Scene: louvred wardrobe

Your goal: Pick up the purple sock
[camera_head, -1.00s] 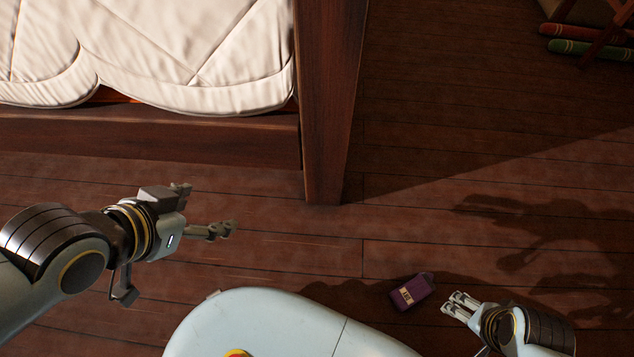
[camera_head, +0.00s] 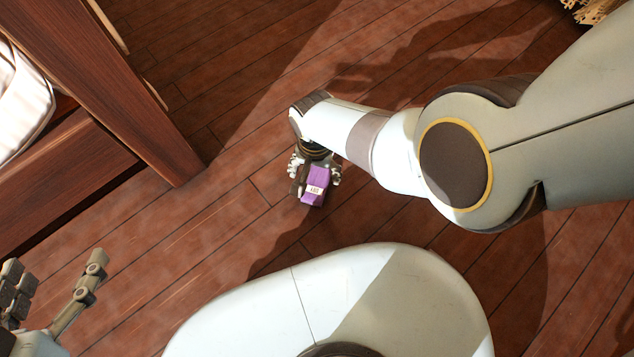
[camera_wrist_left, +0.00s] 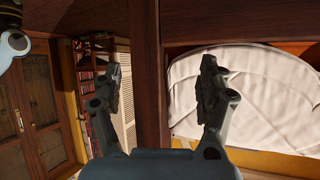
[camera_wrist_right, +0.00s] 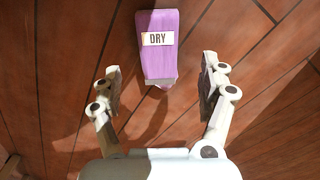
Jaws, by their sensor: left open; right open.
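In the right wrist view the purple sock (camera_wrist_right: 159,62) shows the label "DRY". My right gripper (camera_head: 314,176) is over it in the head view, with fingers on either side. In the right wrist view my right gripper (camera_wrist_right: 160,82) is open, its fingertips apart from the sock, which lies just beyond and between them. My left gripper (camera_head: 55,275) is open and empty at the lower left; it also shows in the left wrist view (camera_wrist_left: 161,72).
A dark wooden bed frame (camera_head: 110,95) with a pale quilt (camera_head: 22,105) stands at the left. The left wrist view shows a bookshelf (camera_wrist_left: 85,85) and wooden doors (camera_wrist_left: 35,100). Plank floor around the sock is clear.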

